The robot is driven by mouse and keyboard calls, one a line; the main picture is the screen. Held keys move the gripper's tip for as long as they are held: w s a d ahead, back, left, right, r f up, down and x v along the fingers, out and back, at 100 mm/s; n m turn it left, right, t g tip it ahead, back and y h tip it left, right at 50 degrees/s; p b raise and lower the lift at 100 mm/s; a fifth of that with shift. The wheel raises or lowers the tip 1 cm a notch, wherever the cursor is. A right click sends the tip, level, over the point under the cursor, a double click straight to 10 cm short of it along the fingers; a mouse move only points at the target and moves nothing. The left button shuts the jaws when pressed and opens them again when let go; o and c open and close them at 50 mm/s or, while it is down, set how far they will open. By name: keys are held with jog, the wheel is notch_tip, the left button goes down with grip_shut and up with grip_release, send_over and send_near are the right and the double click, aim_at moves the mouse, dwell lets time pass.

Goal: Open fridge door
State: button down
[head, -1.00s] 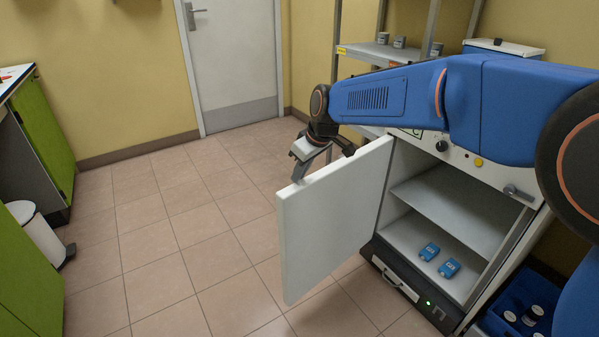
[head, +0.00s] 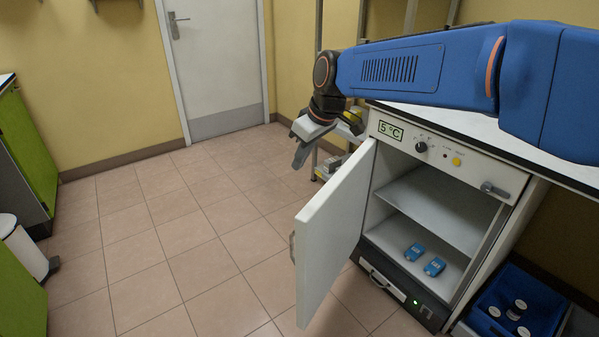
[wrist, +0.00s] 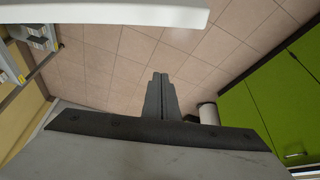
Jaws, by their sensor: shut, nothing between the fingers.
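The fridge (head: 450,165) stands at the right of the head view, with a 5 °C display on its front. Its white door (head: 330,235) is swung open toward the left, and the handle (head: 292,247) shows on the door's outer face. In the wrist view the closed fingers (wrist: 160,97) point over the floor, and a white edge, probably the door (wrist: 120,12), crosses the top.
A blue crate with bottles (head: 515,305) stands right of the fridge. Green cabinets (head: 22,160) and a white bin (head: 22,245) are at the left. A closed room door (head: 215,65) is at the back. The tiled floor between is clear.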

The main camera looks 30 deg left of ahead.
jog(key=s+d+f+n, duration=0.1)
jog(key=s+d, duration=0.2)
jog(key=d, duration=0.5)
jog(key=s+d, duration=0.2)
jog(key=d, duration=0.6)
send_near(312, 223)
notch_tip(312, 223, down, 5)
jog(key=d, duration=0.2)
jog(key=shift+g, duration=0.4)
jog(key=shift+w+a+r, duration=0.1)
jog(key=shift+w+a, duration=0.05)
jog(key=shift+a, duration=0.9)
jog(key=shift+w+a, duration=0.15)
jog(key=shift+a, duration=1)
